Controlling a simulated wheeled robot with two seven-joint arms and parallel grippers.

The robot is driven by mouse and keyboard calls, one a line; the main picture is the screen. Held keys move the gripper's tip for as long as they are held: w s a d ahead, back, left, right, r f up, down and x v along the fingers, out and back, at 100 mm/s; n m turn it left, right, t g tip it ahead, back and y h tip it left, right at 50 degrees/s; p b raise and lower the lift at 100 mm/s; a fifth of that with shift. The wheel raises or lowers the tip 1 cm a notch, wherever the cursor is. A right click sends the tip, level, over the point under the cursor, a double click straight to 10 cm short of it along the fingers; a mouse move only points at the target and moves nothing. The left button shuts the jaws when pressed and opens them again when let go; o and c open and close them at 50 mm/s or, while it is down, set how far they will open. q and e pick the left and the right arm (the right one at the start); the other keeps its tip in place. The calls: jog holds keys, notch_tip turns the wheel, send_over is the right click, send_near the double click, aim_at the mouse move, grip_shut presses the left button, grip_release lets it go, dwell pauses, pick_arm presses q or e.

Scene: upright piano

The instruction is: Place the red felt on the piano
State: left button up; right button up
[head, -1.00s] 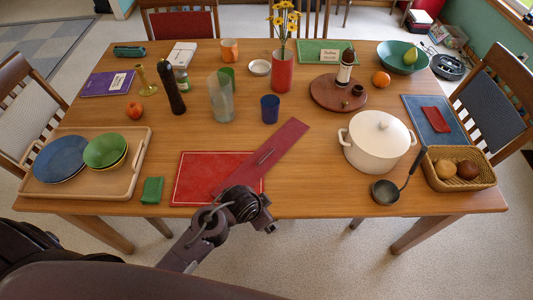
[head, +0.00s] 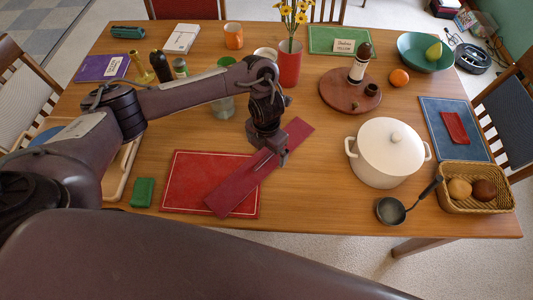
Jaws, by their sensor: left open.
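A long dark red strip (head: 235,190), which looks like the red felt, lies slanted across a red mat (head: 190,177) with a pale border line and onto bare wood. My left gripper (head: 278,157) is open and points down over the strip's middle, hiding part of it. I cannot tell whether its fingertips touch the strip. A smaller folded red cloth (head: 454,127) lies on a blue mat (head: 432,113) at the right. My right gripper is not in view. No piano shows; the surface is a wooden dining table (head: 330,195).
A white lidded pot (head: 387,155), a ladle (head: 393,210) and a basket (head: 500,200) stand to the right. A red vase (head: 289,65) with flowers and a round wooden board (head: 338,97) stand behind. A green folded cloth (head: 143,192) lies left of the red mat.

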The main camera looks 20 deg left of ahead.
aim_at(264, 160)
pick_arm(q)
jog(key=shift+a+f, duration=0.35)
notch_tip(264, 160, down, 3)
jog(key=shift+r+b, duration=0.15)
jog(key=shift+b, duration=0.75)
jog(key=f, duration=0.3)
jog(key=shift+w+a+f+b, duration=0.1)
jog(key=shift+w+a+b, duration=0.15)
jog(key=shift+b, duration=0.1)
jog(key=shift+f, duration=0.45)
jog(key=c, duration=1.1)
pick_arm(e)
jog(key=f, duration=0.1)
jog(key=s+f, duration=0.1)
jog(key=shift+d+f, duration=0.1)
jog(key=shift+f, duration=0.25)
pick_arm(q)
jog(key=shift+r, duration=0.15)
